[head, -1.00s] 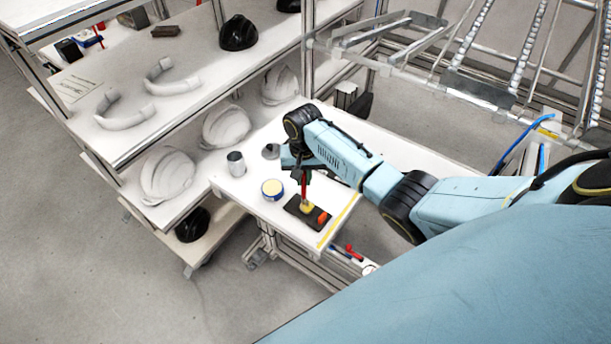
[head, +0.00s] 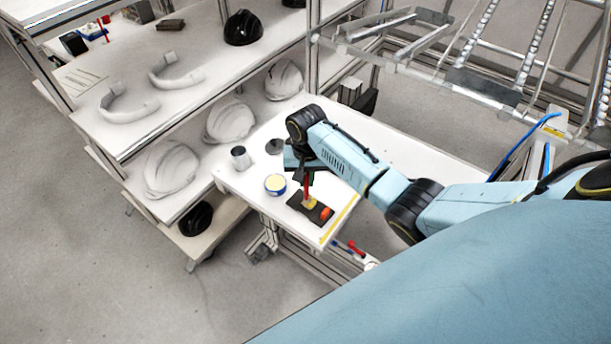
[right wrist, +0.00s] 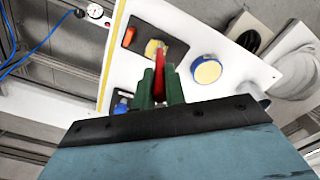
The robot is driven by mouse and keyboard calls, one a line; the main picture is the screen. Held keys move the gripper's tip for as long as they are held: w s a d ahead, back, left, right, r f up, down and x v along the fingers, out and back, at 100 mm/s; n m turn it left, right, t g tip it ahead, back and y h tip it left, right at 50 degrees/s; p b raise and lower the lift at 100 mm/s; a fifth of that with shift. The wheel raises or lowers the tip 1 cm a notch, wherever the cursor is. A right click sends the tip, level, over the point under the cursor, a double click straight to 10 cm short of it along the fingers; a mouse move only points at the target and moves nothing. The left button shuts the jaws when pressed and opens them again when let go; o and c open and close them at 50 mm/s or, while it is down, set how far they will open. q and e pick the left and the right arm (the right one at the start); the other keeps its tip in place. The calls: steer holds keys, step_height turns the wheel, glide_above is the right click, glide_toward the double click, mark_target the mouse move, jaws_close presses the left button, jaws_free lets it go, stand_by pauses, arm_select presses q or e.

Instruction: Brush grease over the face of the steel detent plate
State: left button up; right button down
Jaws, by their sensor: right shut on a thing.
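My right gripper (head: 306,172) is shut on the red handle of a brush (head: 307,185). It holds the brush roughly upright over the dark plate (head: 296,201) on the white table. The brush head meets a yellowish patch on the plate; whether bristles touch it I cannot tell. In the right wrist view, the green fingers (right wrist: 160,86) grip the red brush handle (right wrist: 161,64), and the yellowish patch shows beyond. A blue-rimmed tub with pale yellow contents (head: 275,184) stands open to the left of the plate. My left gripper is out of view.
An orange-red piece (head: 326,213) lies at the plate's right end. A grey metal cup (head: 239,157) and a dark round lid (head: 274,147) stand further back. Shelves with white helmet shells (head: 229,122) rise to the left. A yellow strip (head: 340,219) marks the table's right edge.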

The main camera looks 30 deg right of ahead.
steer(key=shift+s+d+r, duration=0.1)
steer(key=shift+s, duration=0.2)
